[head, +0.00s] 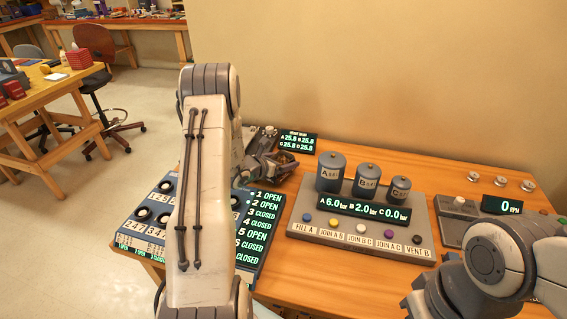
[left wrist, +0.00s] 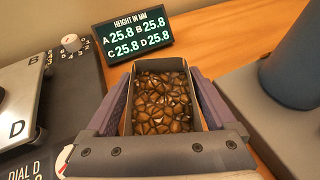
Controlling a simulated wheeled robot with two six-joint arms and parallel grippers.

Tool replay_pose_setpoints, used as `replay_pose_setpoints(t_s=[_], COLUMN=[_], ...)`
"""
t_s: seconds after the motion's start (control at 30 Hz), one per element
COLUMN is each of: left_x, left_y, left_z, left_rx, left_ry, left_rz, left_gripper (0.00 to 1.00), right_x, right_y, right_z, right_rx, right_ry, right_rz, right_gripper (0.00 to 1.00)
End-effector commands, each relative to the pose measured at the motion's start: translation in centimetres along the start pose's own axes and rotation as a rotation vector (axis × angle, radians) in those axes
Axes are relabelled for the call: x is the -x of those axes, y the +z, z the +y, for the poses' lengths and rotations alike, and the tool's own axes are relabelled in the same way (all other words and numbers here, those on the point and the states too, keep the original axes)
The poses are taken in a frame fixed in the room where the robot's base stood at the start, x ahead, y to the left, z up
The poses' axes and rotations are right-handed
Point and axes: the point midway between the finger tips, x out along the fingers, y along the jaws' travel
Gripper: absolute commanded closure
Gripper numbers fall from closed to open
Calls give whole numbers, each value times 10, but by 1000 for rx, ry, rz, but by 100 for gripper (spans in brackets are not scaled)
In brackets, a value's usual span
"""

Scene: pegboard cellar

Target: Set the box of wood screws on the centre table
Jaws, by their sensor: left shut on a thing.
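My left gripper (head: 277,163) is over the far left part of the pegged-together wooden bench, behind the numbered panel. In the left wrist view its two purple-grey fingers are shut on the sides of an open-topped box, the box of wood screws (left wrist: 185,67), filled with small shiny brown pieces. The box is upright; whether it touches the bench I cannot tell. A wooden table (head: 50,93) stands apart at the far left. My right arm shows at the lower right, its fingers out of view.
The bench (head: 330,185) also holds a height display (head: 297,141), a panel of dials and OPEN/CLOSED lines (head: 250,232), and a console with three grey cylinders (head: 360,215). Red boxes (head: 79,59) stand on the left table, with chairs (head: 97,75) beside it. Floor between is clear.

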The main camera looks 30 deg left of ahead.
Motion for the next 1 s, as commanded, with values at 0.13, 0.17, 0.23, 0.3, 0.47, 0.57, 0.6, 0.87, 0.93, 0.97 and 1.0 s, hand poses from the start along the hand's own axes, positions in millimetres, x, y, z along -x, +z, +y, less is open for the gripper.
replay_pose_setpoints(t_s=[0.13,0.17,0.23,0.3,0.47,0.57,0.6,0.87,0.93,0.97,1.0], left_x=[-6,-6,-6,-6,-7,-7,-7,-5,1,5,12], left_y=[-11,-12,-13,-13,-14,-16,-16,-13,-15,-15,-15], left_z=[1,1,1,1,1,1,1,1,2,2,2], left_rx=[-1,-1,-2,-2,-2,0,0,0,2,2,2], left_ry=[1,1,2,2,2,1,1,1,3,3,3], left_rz=[-4,-5,-6,-6,-6,-1,-1,-1,-1,-1,0], left_gripper=[100,100,100,100,100,0,0,0,0,0,0], right_x=[4,4,4,4,2,1,1,5,2,1,-1], right_y=[0,0,0,0,0,0,0,0,0,0,0], right_z=[0,0,0,0,0,0,0,0,0,0,0], right_rx=[0,0,0,0,0,0,0,0,0,0,0], right_ry=[0,0,0,0,0,0,0,0,0,0,0], right_rz=[0,0,0,0,0,0,0,0,0,0,0], right_gripper=[100,100,100,100,100,100,100,100,100,100,100])
